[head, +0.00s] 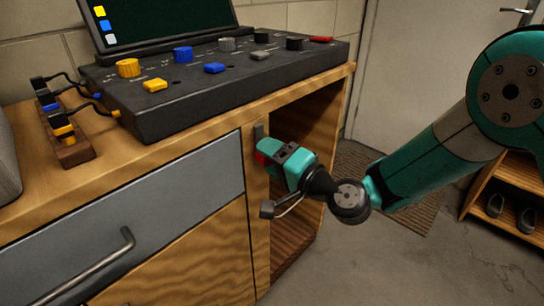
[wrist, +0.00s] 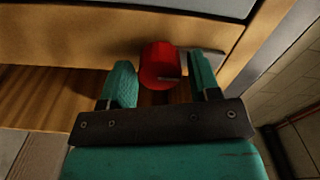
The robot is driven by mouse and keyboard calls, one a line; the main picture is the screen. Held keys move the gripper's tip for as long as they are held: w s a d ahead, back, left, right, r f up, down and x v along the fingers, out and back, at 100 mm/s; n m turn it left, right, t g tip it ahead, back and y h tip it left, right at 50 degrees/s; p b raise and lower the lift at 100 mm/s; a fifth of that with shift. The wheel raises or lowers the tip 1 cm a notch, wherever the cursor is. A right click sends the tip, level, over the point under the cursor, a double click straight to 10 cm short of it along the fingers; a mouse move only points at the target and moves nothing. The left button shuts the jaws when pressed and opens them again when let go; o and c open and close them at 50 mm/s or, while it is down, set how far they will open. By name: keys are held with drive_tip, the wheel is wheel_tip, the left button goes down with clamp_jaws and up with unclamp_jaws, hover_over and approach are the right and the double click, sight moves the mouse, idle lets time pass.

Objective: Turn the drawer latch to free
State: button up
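The drawer latch shows as a red round knob (wrist: 160,66) on the wooden cabinet front in the wrist view, with a grey plate or bar reaching right behind it. In the head view, a bit of the red knob (head: 261,158) and a grey upright piece (head: 258,132) show beside the grey drawer front (head: 130,200). My gripper (head: 270,152) is at the knob, and its two teal fingers (wrist: 160,62) stand on either side of it. Narrow gaps seem to show between fingers and knob, so it looks open around it. Contact is hard to judge.
The drawer's bar handle (head: 95,270) sticks out at lower left. A control console (head: 215,70) stands on the wooden countertop (head: 190,140) above. An open cabinet bay (head: 300,215) lies right of the latch post. Floor at right is clear before a shoe shelf (head: 510,200).

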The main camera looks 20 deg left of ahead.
drive_tip(key=shift+o, duration=0.3)
drive_tip(key=b+v, duration=1.2)
drive_tip(key=v, duration=0.5)
drive_tip(key=shift+d, duration=0.2)
drive_tip(key=shift+s, duration=0.15)
